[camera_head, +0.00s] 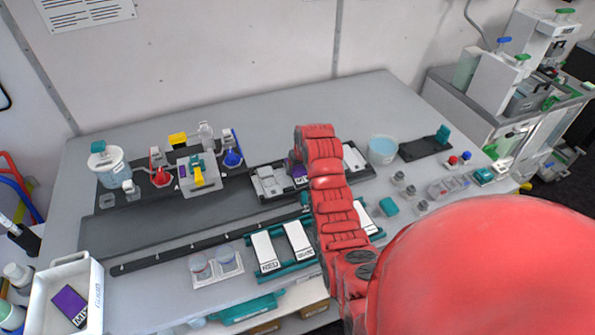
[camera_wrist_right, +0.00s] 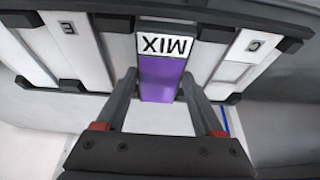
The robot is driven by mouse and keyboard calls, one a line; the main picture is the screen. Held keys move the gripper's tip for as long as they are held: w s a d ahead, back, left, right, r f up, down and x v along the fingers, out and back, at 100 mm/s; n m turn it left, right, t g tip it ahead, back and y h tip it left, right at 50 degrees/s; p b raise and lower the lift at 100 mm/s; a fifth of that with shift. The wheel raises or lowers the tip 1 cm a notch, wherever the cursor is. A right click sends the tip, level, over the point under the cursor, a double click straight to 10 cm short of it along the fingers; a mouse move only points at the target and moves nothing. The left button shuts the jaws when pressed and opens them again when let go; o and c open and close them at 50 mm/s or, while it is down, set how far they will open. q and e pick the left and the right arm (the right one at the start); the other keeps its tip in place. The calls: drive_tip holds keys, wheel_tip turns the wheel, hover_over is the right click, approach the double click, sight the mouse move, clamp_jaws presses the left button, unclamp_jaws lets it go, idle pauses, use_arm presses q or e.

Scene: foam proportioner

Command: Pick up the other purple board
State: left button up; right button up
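A purple board (camera_wrist_right: 162,76) with a white label reading MIX stands in a rack with white slots in the right wrist view. In the head view only a small purple piece of it (camera_head: 297,172) shows beside my red right arm. My right gripper (camera_wrist_right: 161,88) has one finger on each side of this board. Whether the fingers press on it is not clear. In the head view the fingertips are hidden behind my arm. Another purple board (camera_head: 70,305) lies in the white tray (camera_head: 96,297) at lower left. My left gripper is not in view.
A teal rack with white boards (camera_head: 298,238) stands near the table's front. A yellow-handled valve unit (camera_head: 198,175) is at the back left. A light blue container (camera_head: 382,150) and small parts lie to the right. The dark mat (camera_head: 150,225) has bare room at left.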

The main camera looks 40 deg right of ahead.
drive_tip(key=c, duration=0.7)
